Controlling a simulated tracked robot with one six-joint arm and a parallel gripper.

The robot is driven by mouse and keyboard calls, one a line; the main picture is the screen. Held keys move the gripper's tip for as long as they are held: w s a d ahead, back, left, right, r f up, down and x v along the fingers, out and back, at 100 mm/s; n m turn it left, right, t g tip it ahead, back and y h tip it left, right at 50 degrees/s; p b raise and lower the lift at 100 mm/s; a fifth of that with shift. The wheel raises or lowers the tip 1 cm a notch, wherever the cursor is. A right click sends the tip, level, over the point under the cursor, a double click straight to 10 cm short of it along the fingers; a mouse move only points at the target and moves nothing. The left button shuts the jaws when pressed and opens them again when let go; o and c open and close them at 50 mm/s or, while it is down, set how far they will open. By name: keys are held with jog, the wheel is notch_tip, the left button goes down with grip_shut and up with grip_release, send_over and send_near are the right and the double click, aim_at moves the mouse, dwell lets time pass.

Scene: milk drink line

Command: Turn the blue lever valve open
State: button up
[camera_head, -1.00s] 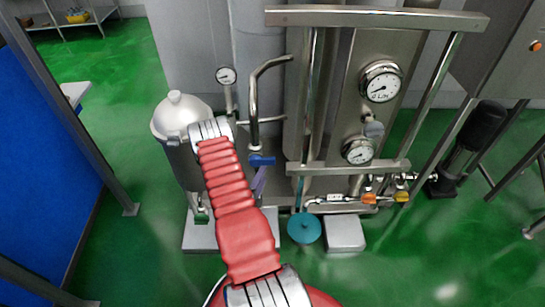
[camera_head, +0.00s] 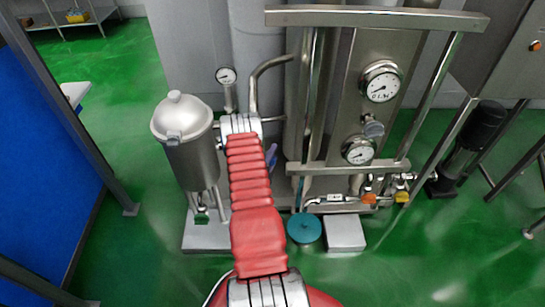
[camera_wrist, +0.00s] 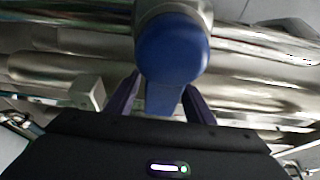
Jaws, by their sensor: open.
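The blue lever valve (camera_wrist: 172,48) fills the upper middle of the wrist view, with a rounded blue hub. Its flat blue handle (camera_wrist: 163,98) points down toward my gripper. My gripper (camera_wrist: 160,99) is open, with one dark purple finger on each side of the handle. I cannot tell whether either finger touches it. In the head view my red arm covers most of the valve area. Only a small bluish piece shows at the arm's right edge, and I cannot tell whether it is lever or finger.
A steel canister (camera_head: 190,150) stands close left of my arm. A steel frame with pressure gauges (camera_head: 380,87) stands to the right. A teal round cap (camera_head: 304,229) is low beside my arm. Steel pipes (camera_wrist: 60,72) run behind the valve. Green floor (camera_head: 440,260) is clear at lower right.

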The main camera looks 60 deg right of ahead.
jog(key=shift+d, duration=0.2)
grip_shut()
jog(key=shift+a, duration=0.1)
dwell(0.7)
